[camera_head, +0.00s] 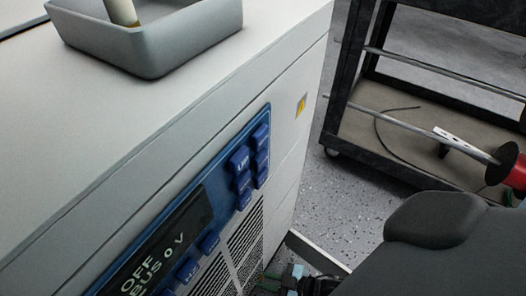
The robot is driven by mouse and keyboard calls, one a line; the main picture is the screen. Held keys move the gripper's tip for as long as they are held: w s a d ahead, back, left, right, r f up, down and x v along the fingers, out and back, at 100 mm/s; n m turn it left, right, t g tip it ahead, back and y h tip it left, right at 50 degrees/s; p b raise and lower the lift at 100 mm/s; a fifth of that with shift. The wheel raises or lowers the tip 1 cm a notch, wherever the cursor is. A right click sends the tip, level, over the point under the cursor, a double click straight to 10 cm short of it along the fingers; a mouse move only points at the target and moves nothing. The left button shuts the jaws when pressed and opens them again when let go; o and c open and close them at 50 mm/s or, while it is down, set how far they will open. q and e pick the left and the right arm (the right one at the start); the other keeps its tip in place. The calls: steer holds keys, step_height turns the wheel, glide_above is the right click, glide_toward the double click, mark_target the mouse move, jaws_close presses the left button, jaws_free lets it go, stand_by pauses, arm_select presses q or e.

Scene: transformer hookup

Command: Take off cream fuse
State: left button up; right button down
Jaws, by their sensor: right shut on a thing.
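A cream cylinder with a brownish end (122,12), which looks like a cream fuse, stands in the grey tray (150,62) on top of the white cabinet. Its upper part is cut off by the frame. My right gripper (292,283) is at the bottom edge, low beside the cabinet's front and well away from the tray. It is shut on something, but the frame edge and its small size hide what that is. My left gripper is not in view.
The white cabinet (75,130) has a blue control panel (222,190) with a display reading "OFF" and "BUS 0 V". A dark cart (345,90) at the right carries a rod with a red handle (515,172). Speckled floor lies between them.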

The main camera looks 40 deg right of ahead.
steer(key=shift+s+d, duration=0.25)
steer(key=shift+s, duration=0.45)
steer(key=shift+s+d, duration=0.25)
steer(key=shift+s, duration=0.45)
steer(key=shift+p, duration=0.3)
